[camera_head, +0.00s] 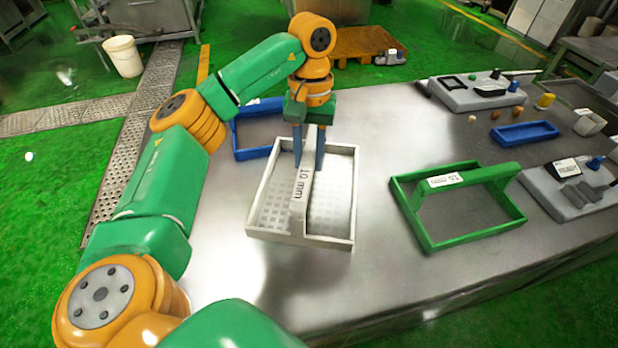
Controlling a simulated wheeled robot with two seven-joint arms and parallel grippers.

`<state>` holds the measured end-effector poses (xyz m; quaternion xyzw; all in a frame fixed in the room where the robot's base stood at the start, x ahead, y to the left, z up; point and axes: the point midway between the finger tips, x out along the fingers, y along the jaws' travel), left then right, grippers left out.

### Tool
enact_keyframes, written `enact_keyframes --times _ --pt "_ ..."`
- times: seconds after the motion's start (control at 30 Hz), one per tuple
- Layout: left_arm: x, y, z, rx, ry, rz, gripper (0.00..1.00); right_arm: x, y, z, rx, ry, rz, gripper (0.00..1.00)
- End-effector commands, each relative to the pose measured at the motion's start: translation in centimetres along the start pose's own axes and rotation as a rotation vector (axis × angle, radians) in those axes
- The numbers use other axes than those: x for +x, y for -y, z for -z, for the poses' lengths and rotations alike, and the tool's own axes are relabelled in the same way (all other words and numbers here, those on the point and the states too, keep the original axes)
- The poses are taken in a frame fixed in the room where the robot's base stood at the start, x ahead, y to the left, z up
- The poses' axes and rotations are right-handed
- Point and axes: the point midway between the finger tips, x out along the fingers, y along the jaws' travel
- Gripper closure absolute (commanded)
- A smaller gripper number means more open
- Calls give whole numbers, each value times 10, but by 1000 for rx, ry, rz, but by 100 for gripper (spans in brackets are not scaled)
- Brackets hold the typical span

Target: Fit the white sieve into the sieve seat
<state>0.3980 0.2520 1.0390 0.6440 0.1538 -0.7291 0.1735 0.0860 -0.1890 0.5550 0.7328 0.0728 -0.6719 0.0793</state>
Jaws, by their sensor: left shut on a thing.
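The white sieve (300,239) is a rectangular frame with a mesh floor and a raised middle bar marked "10 mm". It is over the left part of the steel table in the head view. My left gripper (309,161) points down from above, with its two dark blue fingers shut on the bar near its far end. The sieve looks roughly level. I cannot tell whether it touches the tabletop. No sieve seat can be clearly made out. My right gripper is not in view.
A blue frame (243,154) lies behind the white sieve, partly hidden. A green sieve (461,238) lies to the right. Grey devices (470,98), a blue tray (524,134) and small blocks stand farther right. Bare steel table (385,135) lies between.

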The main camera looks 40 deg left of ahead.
Motion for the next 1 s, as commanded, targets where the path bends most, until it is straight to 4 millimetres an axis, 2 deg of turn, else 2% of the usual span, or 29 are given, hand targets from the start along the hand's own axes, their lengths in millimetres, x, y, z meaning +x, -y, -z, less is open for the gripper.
enact_keyframes --times 0.03,0.07,0.33,0.7,0.73,0.8,0.83,1.0 --pt "14 0 1 2 3 0 100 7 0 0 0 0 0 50" --pt "18 0 2 2 3 -1 100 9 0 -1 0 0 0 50" --pt "60 0 7 0 1 1 100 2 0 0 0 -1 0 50" --pt "68 0 8 1 -2 -1 100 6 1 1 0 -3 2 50" --pt "67 0 8 1 -1 -1 60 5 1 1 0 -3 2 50" --pt "67 0 8 0 -1 0 41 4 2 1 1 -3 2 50" --pt "67 0 8 0 -1 0 38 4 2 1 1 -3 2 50" --pt "67 0 8 0 -1 0 38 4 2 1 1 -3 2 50"
